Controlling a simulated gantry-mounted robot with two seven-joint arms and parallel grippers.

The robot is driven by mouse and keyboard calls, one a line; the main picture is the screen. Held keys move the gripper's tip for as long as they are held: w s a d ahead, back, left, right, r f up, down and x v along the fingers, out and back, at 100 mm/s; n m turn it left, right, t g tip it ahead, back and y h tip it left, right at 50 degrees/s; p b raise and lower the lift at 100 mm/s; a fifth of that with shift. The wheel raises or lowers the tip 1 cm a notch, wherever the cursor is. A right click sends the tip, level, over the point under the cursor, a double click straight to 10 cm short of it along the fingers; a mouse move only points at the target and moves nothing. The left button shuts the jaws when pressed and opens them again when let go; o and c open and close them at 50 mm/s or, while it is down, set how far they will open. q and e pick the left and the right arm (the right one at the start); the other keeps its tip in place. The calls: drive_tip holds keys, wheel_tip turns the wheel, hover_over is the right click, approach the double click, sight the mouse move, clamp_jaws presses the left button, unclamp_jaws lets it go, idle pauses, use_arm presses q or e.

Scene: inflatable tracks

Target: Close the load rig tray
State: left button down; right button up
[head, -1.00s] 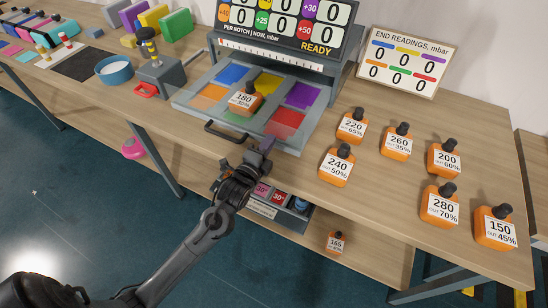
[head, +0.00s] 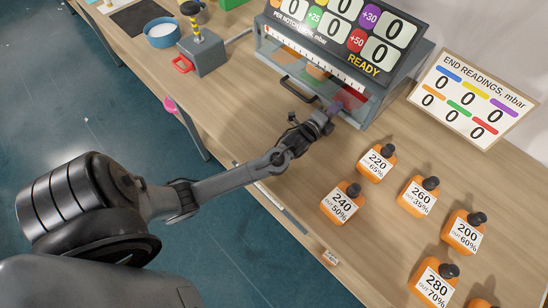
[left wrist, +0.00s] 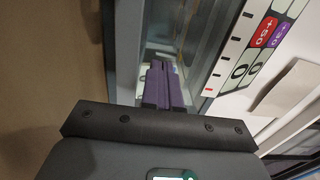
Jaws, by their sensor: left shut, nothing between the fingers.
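The load rig's grey tray (head: 268,66) sits mostly back under the rig's display (head: 340,30). Its dark handle (head: 298,91) is at the front, and coloured pads show dimly behind a clear panel. My left gripper (head: 332,110) is at the tray's front, right of the handle. Its purple fingers (left wrist: 163,86) are shut together with nothing between them, pointing at the rig. Whether the fingertips touch the tray front, I cannot tell. The 180 bottle that stood on the tray is largely hidden; an orange patch shows inside. My right gripper is not in view.
Orange weights marked 220 (head: 377,162), 240 (head: 342,203), 260 (head: 418,197) and others stand on the table right of my arm. A grey block with a red handle (head: 204,52) and a blue bowl (head: 161,32) stand left. An END READINGS board (head: 474,97) stands behind.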

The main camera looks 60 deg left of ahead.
use_arm(q)
drive_tip(key=shift+w+a+f, duration=0.1)
drive_tip(key=shift+w+a, duration=0.05)
drive_tip(key=shift+w, duration=0.4)
drive_tip(key=shift+f, duration=0.15)
drive_tip(key=shift+f, duration=0.2)
drive_tip(key=shift+s, duration=0.1)
